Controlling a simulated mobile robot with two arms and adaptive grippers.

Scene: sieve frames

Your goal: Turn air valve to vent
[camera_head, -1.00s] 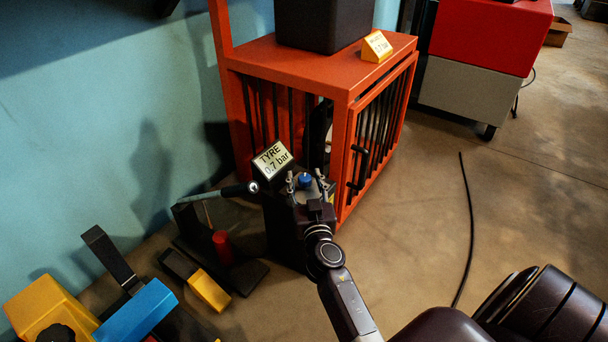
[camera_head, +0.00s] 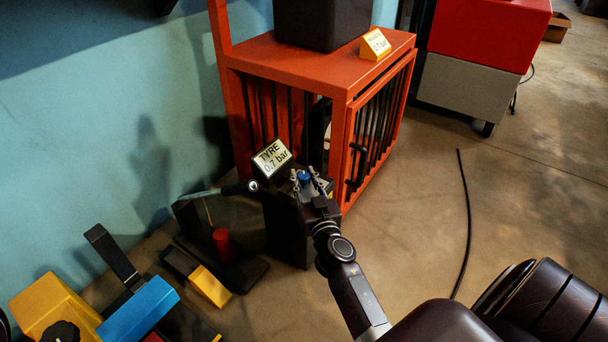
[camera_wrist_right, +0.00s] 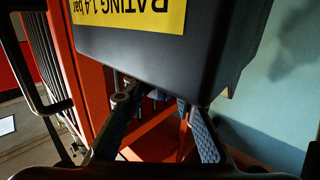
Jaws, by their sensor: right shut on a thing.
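The air valve's blue knob (camera_head: 304,178) sits on top of a dark box (camera_head: 288,230) in front of the orange cage. A tilted sign (camera_head: 271,158) reading "TYRE 0.7 bar" stands beside the knob. My right gripper (camera_head: 308,180) reaches in from the lower right, its two fingers shut on the knob. In the right wrist view the gripper's fingers (camera_wrist_right: 160,122) show on both sides below a dark box with a yellow label (camera_wrist_right: 130,14) reading "RATING 1.4 bar"; the grip itself is largely hidden there. My left gripper is not in view.
The orange cage (camera_head: 300,65) with a barred door stands just behind. A bar with a dark grip (camera_head: 238,188) sticks out left of the box. Blue and yellow blocks (camera_head: 140,308) lie lower left. A black cable (camera_head: 467,220) lies on open floor at right.

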